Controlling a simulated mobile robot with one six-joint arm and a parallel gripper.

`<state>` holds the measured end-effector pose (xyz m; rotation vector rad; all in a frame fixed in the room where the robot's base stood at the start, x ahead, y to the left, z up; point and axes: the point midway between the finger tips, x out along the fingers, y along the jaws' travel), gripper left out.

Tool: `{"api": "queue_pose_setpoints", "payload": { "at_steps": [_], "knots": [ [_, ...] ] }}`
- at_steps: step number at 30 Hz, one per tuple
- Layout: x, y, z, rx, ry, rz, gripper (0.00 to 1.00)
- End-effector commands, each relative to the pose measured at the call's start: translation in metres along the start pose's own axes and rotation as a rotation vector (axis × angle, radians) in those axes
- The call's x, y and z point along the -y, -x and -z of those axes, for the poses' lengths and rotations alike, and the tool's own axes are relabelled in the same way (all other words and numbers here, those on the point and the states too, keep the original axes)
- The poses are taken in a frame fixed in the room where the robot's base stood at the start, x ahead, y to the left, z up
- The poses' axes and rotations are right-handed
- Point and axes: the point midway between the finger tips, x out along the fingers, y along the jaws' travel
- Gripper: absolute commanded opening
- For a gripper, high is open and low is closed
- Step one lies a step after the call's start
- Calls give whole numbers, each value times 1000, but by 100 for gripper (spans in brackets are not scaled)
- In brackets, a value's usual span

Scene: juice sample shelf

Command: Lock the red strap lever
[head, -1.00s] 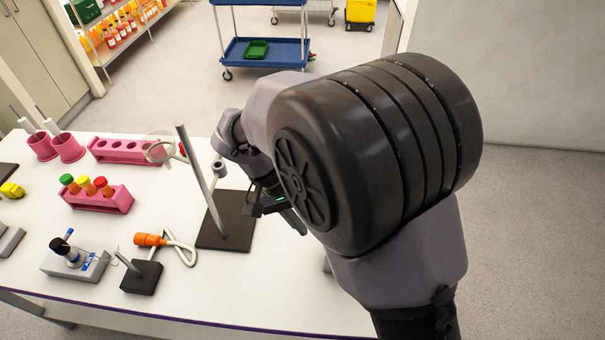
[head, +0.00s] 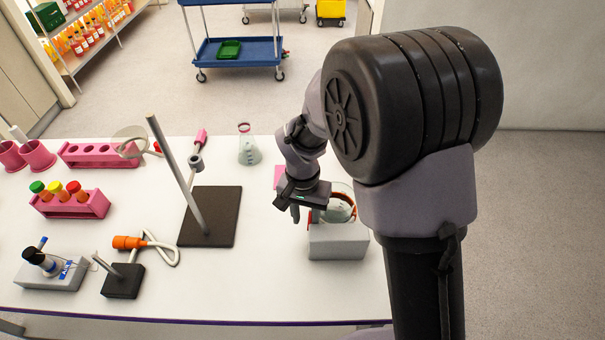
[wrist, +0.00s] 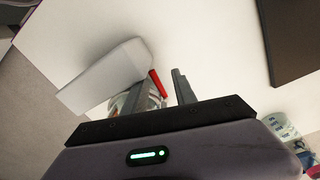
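The red strap lever (wrist: 158,83) shows in the wrist view as a short, slanted red bar beside a round glass vessel (wrist: 124,101). In the head view the glass vessel (head: 343,205), with a red-orange band, sits on a light grey block (head: 338,243) at the table's right. A bit of red shows at its left side. My gripper (head: 290,211) is just left of the vessel and block. In the wrist view my gripper (wrist: 162,92) looks open, with the lever appearing between its fingers. Whether it touches the lever cannot be told, nor the lever's exact angle.
A retort stand with a dark base (head: 210,217) stands left of my gripper. A conical flask (head: 248,148) stands behind. Pink racks (head: 72,203), an orange-handled cable (head: 130,242) and small instruments fill the left. The front middle of the table is clear.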

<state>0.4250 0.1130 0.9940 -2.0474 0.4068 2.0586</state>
Motion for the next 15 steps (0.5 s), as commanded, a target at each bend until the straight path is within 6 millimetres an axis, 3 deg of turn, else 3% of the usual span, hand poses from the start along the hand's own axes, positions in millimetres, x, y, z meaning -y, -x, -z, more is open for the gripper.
{"api": "queue_pose_setpoints", "payload": {
  "at_steps": [1, 3, 15],
  "knots": [
    [0, 21, 0, -3, 0, 2, 31],
    [0, 42, 1, -3, 2, 2, 31],
    [0, 147, 0, -2, 3, 1, 31]
  ]
}}
